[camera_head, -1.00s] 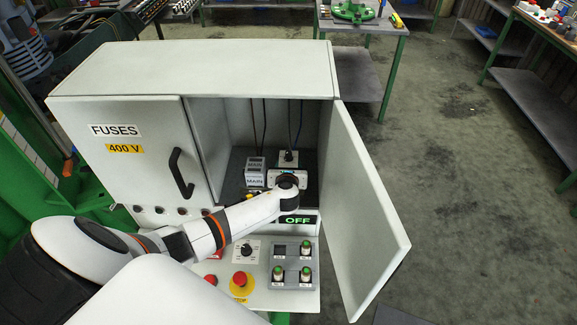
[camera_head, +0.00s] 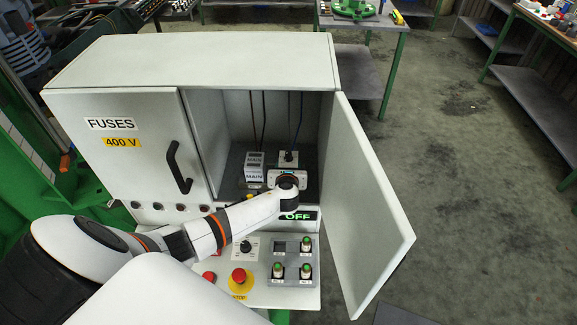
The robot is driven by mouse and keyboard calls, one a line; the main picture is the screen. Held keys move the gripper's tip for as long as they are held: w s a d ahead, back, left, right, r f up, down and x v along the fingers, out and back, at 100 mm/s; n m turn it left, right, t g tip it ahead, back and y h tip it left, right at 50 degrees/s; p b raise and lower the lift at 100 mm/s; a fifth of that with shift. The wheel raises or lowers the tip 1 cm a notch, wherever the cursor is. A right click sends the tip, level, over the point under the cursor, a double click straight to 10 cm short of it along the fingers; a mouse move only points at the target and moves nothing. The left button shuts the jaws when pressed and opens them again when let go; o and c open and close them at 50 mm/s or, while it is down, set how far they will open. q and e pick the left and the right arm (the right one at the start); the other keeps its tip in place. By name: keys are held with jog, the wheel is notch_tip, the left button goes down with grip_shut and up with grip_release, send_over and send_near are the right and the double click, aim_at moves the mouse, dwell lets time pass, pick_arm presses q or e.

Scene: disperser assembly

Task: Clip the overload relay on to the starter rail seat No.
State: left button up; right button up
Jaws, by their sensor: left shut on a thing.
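My left gripper (camera_head: 288,180) reaches into the open right bay of the grey cabinet (camera_head: 200,62) and is shut on a small, light-edged thing, taken as the overload relay; the hand hides most of it. The fingers are too small to make out. Just behind it, a white device with a dark knob (camera_head: 288,158) stands on the bay floor. To its left is a block labelled MAIN (camera_head: 255,176). The starter rail seat cannot be made out, and I cannot tell whether the held thing touches anything. My right gripper is not in view.
The cabinet's right door (camera_head: 368,210) stands open beside my arm. The FUSES door (camera_head: 125,150) is shut. Dark cables hang at the bay's back.

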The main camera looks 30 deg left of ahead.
pick_arm(q)
jog(key=shift+f, duration=0.1)
jog(key=o, duration=1.2)
jog(key=shift+o, duration=0.5)
jog(key=shift+s, duration=0.1)
jog(key=b+v, duration=0.1)
jog(key=v, duration=1.1)
